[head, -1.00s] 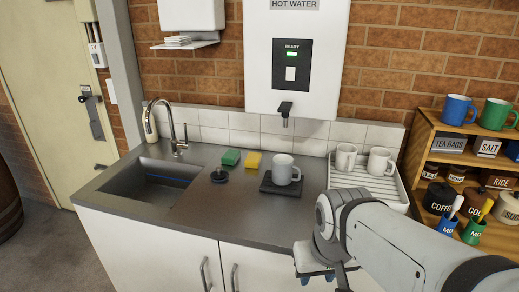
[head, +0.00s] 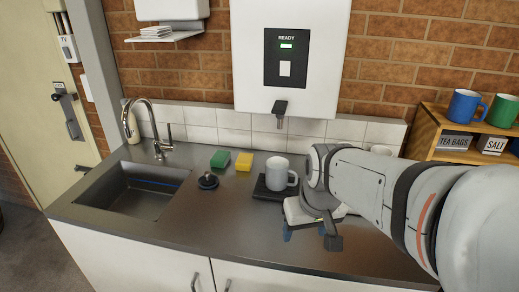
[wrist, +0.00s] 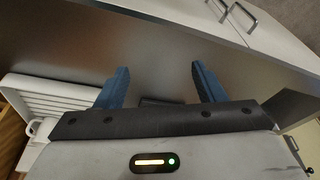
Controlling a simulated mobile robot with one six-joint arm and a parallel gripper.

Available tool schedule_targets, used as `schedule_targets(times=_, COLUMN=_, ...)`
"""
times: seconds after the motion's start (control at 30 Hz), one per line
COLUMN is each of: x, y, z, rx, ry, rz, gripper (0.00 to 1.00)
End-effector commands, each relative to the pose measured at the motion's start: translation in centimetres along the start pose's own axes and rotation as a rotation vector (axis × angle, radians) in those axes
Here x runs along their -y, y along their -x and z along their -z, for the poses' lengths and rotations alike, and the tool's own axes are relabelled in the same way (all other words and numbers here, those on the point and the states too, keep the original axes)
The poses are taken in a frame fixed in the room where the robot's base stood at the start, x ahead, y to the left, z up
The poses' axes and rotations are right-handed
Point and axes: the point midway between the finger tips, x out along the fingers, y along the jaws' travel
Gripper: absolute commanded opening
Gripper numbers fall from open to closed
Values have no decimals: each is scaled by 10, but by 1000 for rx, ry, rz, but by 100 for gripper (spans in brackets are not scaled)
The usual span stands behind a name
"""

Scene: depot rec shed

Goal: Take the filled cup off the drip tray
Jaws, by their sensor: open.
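A white mug (head: 277,174) stands upright on the black drip tray (head: 262,191), below the hot water dispenser's spout (head: 280,108). Its handle faces right in the head view; I cannot make out its contents. My gripper (head: 305,232) is just right of and in front of the mug, over the counter, apart from it. Its blue fingers are open and empty in the wrist view (wrist: 162,84). A dark edge shows between them there, perhaps the tray. I do not see the mug in the wrist view.
A sink (head: 135,188) lies at the left, with a black plug (head: 208,181), a green sponge (head: 220,159) and a yellow sponge (head: 244,161) beside it. A white draining rack (wrist: 50,95) is mostly hidden behind my arm in the head view. The counter front (head: 190,234) is clear.

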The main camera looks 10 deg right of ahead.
Motion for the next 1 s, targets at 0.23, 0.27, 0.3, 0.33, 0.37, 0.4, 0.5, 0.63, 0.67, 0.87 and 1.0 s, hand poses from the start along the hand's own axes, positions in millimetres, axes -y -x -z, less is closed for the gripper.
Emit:
schedule_targets(times=0.23, x=-9, y=-14, z=128, rx=-50, ry=152, rz=53, gripper=84)
schedule_targets(times=0.27, x=-11, y=-18, z=142, rx=-57, ry=171, rz=58, gripper=86)
schedule_targets(times=0.3, x=-14, y=-24, z=161, rx=-67, ry=194, rz=64, gripper=90)
schedule_targets(times=0.33, x=-16, y=-29, z=174, rx=-76, ry=211, rz=67, gripper=92)
schedule_targets(times=0.37, x=-18, y=-35, z=187, rx=-83, ry=228, rz=70, gripper=94)
schedule_targets(times=0.4, x=-21, y=-42, z=203, rx=-94, ry=248, rz=74, gripper=97)
schedule_targets(times=0.5, x=-27, y=-61, z=235, rx=-115, ry=294, rz=80, gripper=97)
schedule_targets(times=0.63, x=-33, y=-77, z=260, rx=-136, ry=331, rz=82, gripper=97)
schedule_targets(times=0.67, x=-34, y=-80, z=264, rx=-139, ry=337, rz=83, gripper=97)
schedule_targets(times=0.87, x=-35, y=-94, z=274, rx=-146, ry=352, rz=83, gripper=97)
schedule_targets(times=1.0, x=-33, y=-110, z=276, rx=-146, ry=353, rz=84, gripper=97)
